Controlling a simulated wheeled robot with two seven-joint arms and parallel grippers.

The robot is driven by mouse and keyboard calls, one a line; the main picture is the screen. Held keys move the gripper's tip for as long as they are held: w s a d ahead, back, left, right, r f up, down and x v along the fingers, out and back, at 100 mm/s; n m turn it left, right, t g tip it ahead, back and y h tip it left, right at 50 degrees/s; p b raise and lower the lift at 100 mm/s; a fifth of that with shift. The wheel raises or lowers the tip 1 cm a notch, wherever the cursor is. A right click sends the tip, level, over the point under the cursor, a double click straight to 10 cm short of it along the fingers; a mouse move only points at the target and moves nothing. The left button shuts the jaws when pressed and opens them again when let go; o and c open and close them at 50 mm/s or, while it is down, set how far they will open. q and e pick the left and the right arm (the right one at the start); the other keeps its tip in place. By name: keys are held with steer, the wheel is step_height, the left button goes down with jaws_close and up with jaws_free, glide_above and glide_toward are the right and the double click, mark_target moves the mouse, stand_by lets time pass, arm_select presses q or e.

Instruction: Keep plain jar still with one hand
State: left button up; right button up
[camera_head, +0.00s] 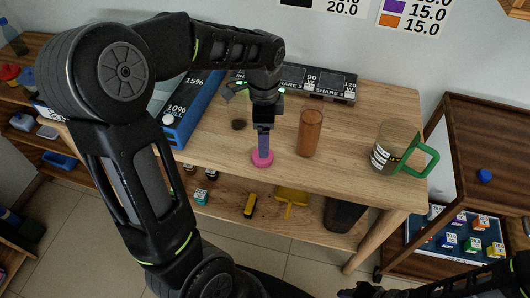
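A plain, unlabelled amber-brown see-through jar (310,133) stands upright on the wooden table. My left gripper (264,122) comes down from above, to the left of this jar and apart from it. It appears shut on the purple upright handle of a tool with a round pink base (262,158), which is at the table's front edge. A second clear jar with a green handle and a printed label (396,148) stands to the right. My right arm shows only at the bottom right corner; its gripper's fingers cannot be made out.
The wooden table (355,112) has bare room between the two jars. A dark sign strip (318,82) stands at the back, and a blue tray (205,95) is at the left. A brown shelf unit (480,140) stands right.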

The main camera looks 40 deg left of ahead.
arm_select(q)
steer(key=shift+w+f, duration=0.1)
steer(key=shift+f, duration=1.25)
steer(key=shift+f, duration=2.65)
steer(key=c, duration=1.4)
steer(key=shift+r, duration=0.15)
step_height(320, 180, up, 10)
steer(key=shift+f, duration=0.1)
